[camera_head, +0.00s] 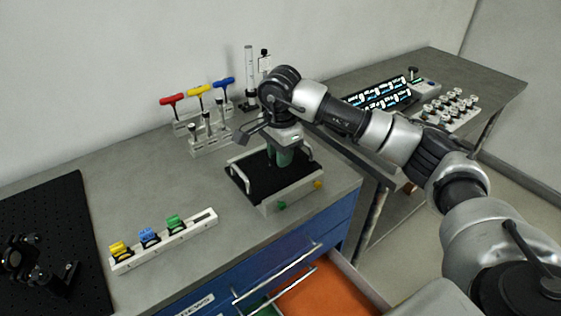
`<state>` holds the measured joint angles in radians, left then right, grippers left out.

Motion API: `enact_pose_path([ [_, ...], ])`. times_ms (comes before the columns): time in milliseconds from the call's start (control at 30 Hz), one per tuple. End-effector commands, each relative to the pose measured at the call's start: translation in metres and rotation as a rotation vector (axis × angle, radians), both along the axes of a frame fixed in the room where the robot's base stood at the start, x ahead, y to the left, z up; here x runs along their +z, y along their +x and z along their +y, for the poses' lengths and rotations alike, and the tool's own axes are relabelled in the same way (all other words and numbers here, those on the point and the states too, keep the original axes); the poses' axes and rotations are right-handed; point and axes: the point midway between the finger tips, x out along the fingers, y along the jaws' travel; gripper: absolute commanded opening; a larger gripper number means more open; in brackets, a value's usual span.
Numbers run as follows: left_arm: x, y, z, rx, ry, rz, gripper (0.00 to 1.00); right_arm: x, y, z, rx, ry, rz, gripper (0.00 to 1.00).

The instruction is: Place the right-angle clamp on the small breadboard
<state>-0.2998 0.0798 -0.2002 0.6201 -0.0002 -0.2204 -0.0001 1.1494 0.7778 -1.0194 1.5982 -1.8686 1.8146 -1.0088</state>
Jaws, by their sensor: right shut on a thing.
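The small breadboard (246,180) is a black plate with silver handles at its ends, on a pale base with a green and a yellow knob in front. It sits near the bench's right front corner. My right gripper (284,152) points down over its right half. It is shut on a green piece (285,159), seemingly the right-angle clamp, mostly hidden by the gripper. I cannot tell whether this piece touches the plate. My left gripper is not in view.
A white rack (190,229) with yellow, blue and green parts lies at the front left. A large black breadboard (60,215) is at far left. Red, yellow and blue T-handle tools (199,91) stand behind. An open drawer (318,292) juts out below.

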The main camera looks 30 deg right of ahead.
Motion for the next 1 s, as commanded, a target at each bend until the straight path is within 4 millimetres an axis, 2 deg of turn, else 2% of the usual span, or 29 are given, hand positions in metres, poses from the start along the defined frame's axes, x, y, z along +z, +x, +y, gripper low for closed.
enact_pose_path([
  [233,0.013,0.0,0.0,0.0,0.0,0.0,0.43,-0.032,-0.001,0.0,0.0,-0.001,0.003,0.0],
  [600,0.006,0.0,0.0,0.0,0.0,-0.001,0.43,-0.039,-0.001,0.0,0.0,-0.001,0.001,0.0],
  [633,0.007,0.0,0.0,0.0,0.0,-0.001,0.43,-0.037,-0.001,0.0,0.0,-0.001,0.0,0.27],
  [767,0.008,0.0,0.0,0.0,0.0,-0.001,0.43,-0.037,-0.001,0.0,0.0,-0.001,0.001,0.47],
  [1000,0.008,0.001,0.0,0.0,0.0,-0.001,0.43,-0.036,-0.001,0.0,0.0,-0.001,0.001,0.48],
])
